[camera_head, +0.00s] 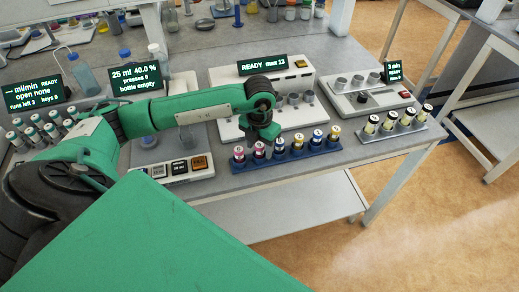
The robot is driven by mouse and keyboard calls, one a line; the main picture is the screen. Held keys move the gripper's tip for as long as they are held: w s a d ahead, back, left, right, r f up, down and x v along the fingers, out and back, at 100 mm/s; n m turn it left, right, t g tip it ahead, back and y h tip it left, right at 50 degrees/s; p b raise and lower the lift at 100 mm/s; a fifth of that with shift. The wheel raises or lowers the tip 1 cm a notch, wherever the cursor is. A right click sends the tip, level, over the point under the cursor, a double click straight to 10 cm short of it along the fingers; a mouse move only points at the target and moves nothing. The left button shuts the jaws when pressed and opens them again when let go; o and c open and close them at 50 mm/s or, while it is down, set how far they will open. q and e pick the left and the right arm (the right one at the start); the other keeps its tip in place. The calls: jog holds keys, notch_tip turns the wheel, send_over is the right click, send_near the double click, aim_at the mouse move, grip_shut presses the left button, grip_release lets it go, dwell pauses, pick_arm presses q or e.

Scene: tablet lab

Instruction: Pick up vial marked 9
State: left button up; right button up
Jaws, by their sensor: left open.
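A blue rack (290,158) near the front edge of the bench holds a row of several vials with coloured, marked caps. The marks are too small to read, so I cannot tell which vial is marked 9. My left gripper (267,138) points down over the left half of this row, close above the vials around the second (259,151) and third (279,147) from the left. It is open, and I see nothing held in it. It partly covers the vials behind it. My right gripper is out of view.
More vials (38,127) stand at the left. Behind are devices with displays reading READY (275,64) and 3 min (393,72). The bench's front edge is close.

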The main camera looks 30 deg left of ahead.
pick_arm(q)
jog(key=shift+c, duration=0.2)
jog(key=c, duration=1)
jog(key=shift+r, duration=0.15)
